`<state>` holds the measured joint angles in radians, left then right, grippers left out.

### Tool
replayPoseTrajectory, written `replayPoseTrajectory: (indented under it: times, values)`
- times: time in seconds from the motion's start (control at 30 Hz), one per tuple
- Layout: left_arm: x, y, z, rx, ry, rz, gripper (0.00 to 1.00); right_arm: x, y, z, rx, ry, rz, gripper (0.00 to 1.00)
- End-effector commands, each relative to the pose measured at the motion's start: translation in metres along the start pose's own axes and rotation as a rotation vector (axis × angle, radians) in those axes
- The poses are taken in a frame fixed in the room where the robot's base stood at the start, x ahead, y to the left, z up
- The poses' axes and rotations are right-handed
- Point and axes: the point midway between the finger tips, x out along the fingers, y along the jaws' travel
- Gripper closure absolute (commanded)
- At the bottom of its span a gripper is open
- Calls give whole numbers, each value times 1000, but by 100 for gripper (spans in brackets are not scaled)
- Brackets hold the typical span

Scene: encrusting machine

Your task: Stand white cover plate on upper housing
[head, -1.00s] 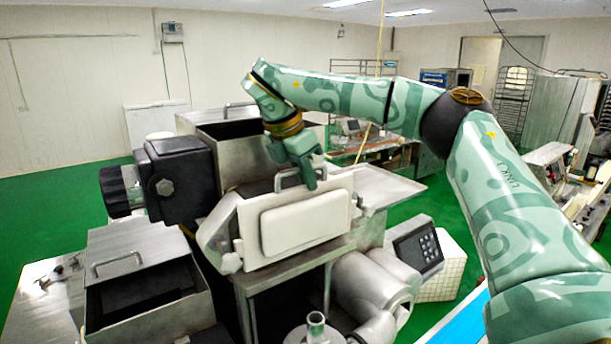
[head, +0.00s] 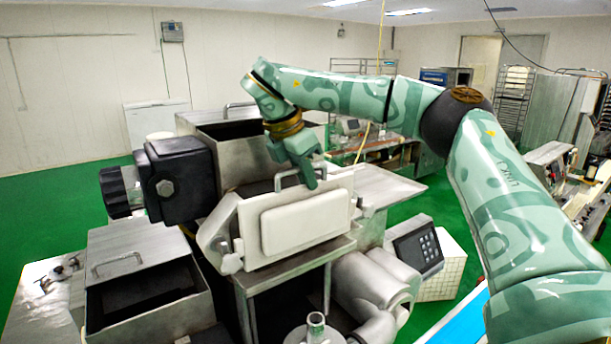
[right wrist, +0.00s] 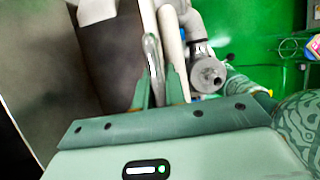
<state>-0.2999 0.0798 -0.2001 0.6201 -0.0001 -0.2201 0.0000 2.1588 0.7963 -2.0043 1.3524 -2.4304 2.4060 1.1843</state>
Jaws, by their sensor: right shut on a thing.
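The white cover plate (head: 303,222) stands nearly upright on the upper housing in the head view, its raised panel facing me. It also shows edge-on in the right wrist view (right wrist: 170,42). My right gripper (head: 309,182) comes from above and is shut on the metal handle (head: 281,177) at the plate's top edge. In the right wrist view the fingers (right wrist: 160,92) sit around the handle bar (right wrist: 153,55). The upper housing (head: 215,222) is grey metal and mostly hidden behind the plate; I cannot tell whether they touch everywhere. My left gripper is not in view.
A black motor unit (head: 178,178) juts out left of the housing. An open metal hopper (head: 150,303) stands at the lower left. A metal shelf (head: 385,188) lies right of the plate, with a control panel (head: 418,249) below it.

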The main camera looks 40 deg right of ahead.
Motion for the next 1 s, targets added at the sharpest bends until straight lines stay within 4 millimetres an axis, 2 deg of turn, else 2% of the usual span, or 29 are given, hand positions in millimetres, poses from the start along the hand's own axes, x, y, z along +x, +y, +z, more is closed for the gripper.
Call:
replayPoseTrajectory:
  times: [0.1,0.4,0.43,0.5,0.7,0.73,0.77,1.0]
  values:
    - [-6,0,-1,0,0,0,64,-10,0,4,1,0,5,100]
    - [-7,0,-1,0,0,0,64,-11,0,4,2,0,7,100]
    - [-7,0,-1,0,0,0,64,-11,1,4,2,0,7,79]
    - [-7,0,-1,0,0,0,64,-11,1,4,2,0,7,62]
    - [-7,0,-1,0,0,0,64,-10,0,4,2,0,6,62]
    - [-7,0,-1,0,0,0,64,-9,0,4,1,-1,3,54]
    - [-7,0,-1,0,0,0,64,-9,0,4,1,-1,3,53]
    - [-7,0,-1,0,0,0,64,-10,0,4,1,0,4,53]
